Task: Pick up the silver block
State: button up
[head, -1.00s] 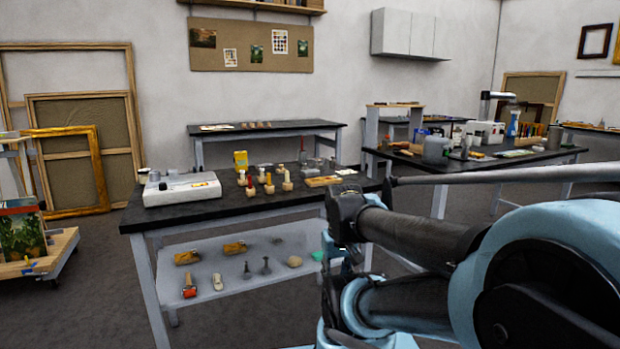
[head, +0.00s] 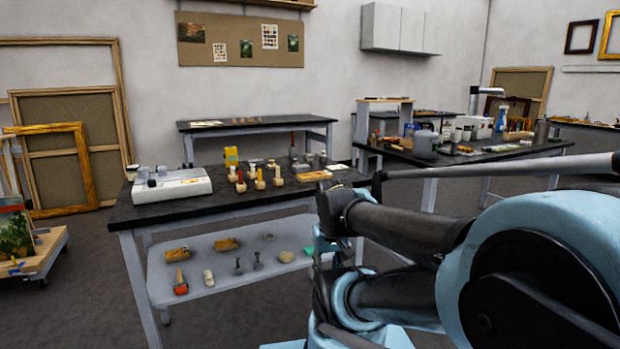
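I cannot make out a silver block for certain at this distance. Several small grey metallic pieces (head: 309,158) stand at the right rear of the near black-topped workbench (head: 205,211). More small grey pieces (head: 160,170) stand on or behind a white instrument (head: 172,186) at the bench's left end. My folded arm fills the right foreground, overlapping the bench's right front corner. My gripper's fingers cannot be made out among the dark links at lower centre, and nothing held is visible.
Wooden-based tools (head: 258,180), a yellow box (head: 231,156) and a wooden tray (head: 314,175) share the bench. The lower shelf (head: 215,272) holds small tools. Another cluttered bench (head: 480,155) stands at right. Bare floor (head: 75,300) lies at left.

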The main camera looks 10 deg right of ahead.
aim_at(298, 169)
jog(key=z, duration=1.9)
jog(key=i, duration=0.95)
jog(key=u, duration=1.6)
jog(key=i, duration=0.2)
jog(key=u, duration=0.35)
